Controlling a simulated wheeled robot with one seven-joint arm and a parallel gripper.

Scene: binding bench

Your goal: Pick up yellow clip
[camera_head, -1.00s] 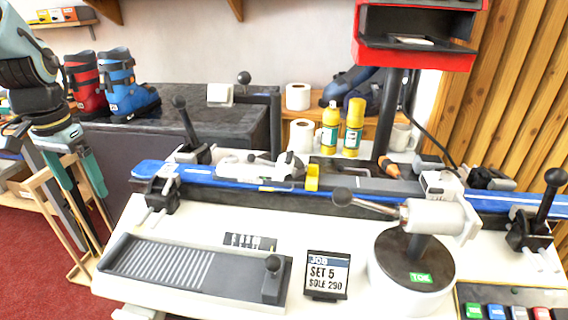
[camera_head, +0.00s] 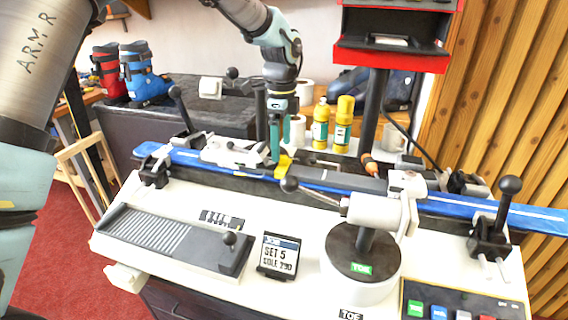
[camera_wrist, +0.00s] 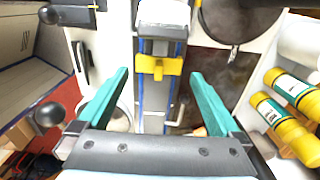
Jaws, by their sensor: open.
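The yellow clip (camera_head: 283,166) sits across the blue ski (camera_head: 330,176) on the bench, near the middle of the head view. In the wrist view the yellow clip (camera_wrist: 158,66) lies ahead of the fingertips, roughly midway between them, with the gripper apart from it. My gripper (camera_head: 283,150) has teal fingers and hangs pointing down just behind and above the clip in the head view. In the wrist view my gripper (camera_wrist: 160,80) is open and empty, one teal finger on each side of the ski.
Two yellow bottles (camera_head: 331,124) stand behind the ski, right of my gripper. A white toe unit (camera_head: 372,215) is at the right. A white binding part (camera_head: 235,151) lies left of the clip.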

